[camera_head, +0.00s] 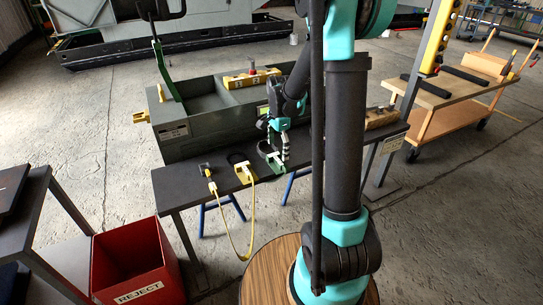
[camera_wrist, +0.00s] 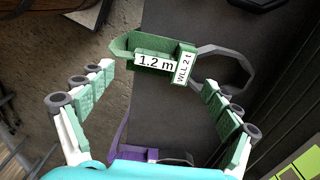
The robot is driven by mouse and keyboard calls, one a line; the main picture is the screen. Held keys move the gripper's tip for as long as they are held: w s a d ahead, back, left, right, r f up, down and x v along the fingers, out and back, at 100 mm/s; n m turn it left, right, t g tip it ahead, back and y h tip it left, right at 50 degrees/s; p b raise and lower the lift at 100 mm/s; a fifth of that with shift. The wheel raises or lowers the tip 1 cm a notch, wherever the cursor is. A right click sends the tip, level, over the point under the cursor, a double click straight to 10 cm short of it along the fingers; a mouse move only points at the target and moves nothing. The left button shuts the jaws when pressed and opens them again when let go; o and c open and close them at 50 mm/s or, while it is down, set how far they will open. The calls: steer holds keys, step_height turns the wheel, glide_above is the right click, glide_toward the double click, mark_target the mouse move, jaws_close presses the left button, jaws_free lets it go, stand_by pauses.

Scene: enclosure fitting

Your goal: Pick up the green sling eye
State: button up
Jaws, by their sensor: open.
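The green sling eye (camera_wrist: 118,45) lies on the dark bench top near its edge in the wrist view. It is a green loop and body with white tags reading "1.2 m" and "WLL 2 t", and a dark grey ring lies at its right end. My gripper (camera_wrist: 157,80) is open, its two padded fingers spread wide. The eye is ahead of the fingertips, with nothing held between them. In the head view my gripper (camera_head: 273,150) is low over the bench beside the green eye (camera_head: 279,167), partly hiding it.
A purple fitting (camera_wrist: 124,155) lies nearer my palm in the wrist view. In the head view a yellow eye (camera_head: 244,175) with a hanging yellow strap lies left of the green one. A grey enclosure (camera_head: 190,131) stands behind; a red reject bin (camera_head: 133,262) is on the floor.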

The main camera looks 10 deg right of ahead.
mark_target(278, 160)
steer(key=shift+s+f, duration=0.1)
steer(key=shift+f, duration=2.5)
steer(key=c, duration=1.3)
steer(key=shift+o, duration=0.2)
steer(key=shift+r, duration=0.1)
step_height(278, 160, up, 20)
